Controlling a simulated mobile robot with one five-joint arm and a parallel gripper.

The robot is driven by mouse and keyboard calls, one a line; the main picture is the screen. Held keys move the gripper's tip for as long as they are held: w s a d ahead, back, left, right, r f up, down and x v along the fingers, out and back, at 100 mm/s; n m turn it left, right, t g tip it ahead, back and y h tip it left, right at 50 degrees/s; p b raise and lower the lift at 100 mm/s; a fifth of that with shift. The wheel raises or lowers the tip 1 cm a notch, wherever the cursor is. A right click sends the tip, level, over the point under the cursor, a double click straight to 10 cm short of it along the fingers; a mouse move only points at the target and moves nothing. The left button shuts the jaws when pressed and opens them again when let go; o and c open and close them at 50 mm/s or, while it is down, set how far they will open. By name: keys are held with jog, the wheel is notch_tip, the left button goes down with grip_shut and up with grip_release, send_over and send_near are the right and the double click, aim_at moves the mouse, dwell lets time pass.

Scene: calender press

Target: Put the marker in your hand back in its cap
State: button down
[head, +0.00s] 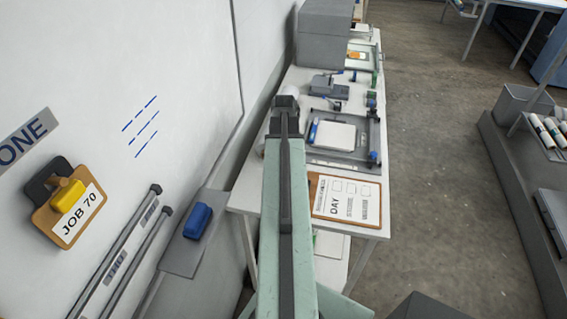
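My pale green arm reaches forward from the bottom of the head view. My gripper (286,104) is at its far end, small and dark, in front of the table's left part. I see it from behind, so its fingers are hidden, and I cannot tell whether they are open or shut. No marker can be made out at the gripper; the arm's end may hide it. I cannot identify a cap for it anywhere. Several blue strokes (140,127) are drawn on the white wall board (190,60) to the left.
A white table (245,195) runs along the wall, with a clipboard (345,200), a grey-framed tray (340,160) and small tools. A blue block (197,221) sits on a grey ledge (178,258). A JOB 70 tag (82,215) hangs left. Open floor (430,150) lies right; a grey rack (515,200) stands beyond.

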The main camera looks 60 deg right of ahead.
jog(key=shift+f+b, duration=0.3)
jog(key=shift+f, duration=0.1)
jog(key=c, duration=1.2)
grip_release()
notch_tip(320, 180, up, 8)
jog(key=p, duration=0.8)
jog(key=shift+f, duration=0.1)
